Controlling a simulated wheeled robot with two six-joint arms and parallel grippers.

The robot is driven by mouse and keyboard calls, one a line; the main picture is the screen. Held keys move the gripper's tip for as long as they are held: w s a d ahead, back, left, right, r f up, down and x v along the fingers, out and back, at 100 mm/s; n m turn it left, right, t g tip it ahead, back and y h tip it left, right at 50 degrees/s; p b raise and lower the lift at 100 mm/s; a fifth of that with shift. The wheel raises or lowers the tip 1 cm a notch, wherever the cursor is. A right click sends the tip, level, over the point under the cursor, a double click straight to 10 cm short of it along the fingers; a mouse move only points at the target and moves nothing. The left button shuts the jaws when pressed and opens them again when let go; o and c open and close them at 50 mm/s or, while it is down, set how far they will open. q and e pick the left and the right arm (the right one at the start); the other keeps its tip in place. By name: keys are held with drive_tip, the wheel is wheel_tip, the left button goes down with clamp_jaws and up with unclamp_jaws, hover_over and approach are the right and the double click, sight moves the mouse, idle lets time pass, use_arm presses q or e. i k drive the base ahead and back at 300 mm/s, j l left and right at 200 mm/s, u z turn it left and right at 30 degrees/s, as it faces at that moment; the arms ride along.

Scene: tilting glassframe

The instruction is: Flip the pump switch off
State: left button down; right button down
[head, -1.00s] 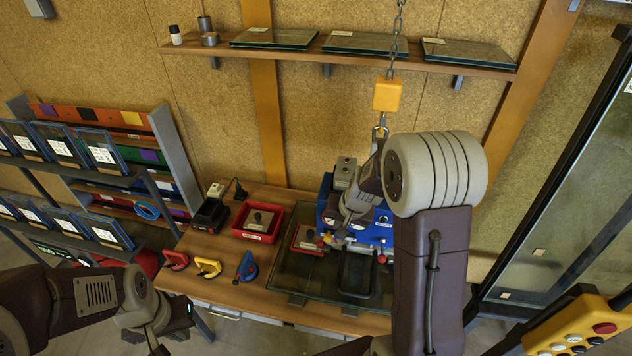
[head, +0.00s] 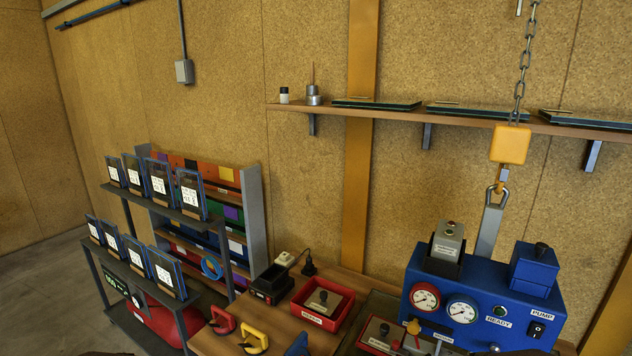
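The blue pump unit (head: 480,275) stands on the workbench at the lower right of the head view. Its black pump switch (head: 536,329) sits at the right of the front face, under a white PUMP label. I cannot tell whether the switch is on or off. A red-rimmed gauge (head: 425,297) and a white-rimmed gauge (head: 462,309) are on the left of the face. A greenish READY lamp (head: 499,311) is between the gauges and the switch. Neither of my grippers is in view.
A yellow hoist block (head: 510,144) hangs on a chain above the unit, its hook on a grey bar. A red tray (head: 322,303) and a yellow suction cup (head: 254,341) are on the bench (head: 215,343). A rack of framed panels (head: 160,215) stands left.

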sight(536, 330)
drive_tip(key=k+z, duration=0.1)
drive_tip(key=z, duration=1.45)
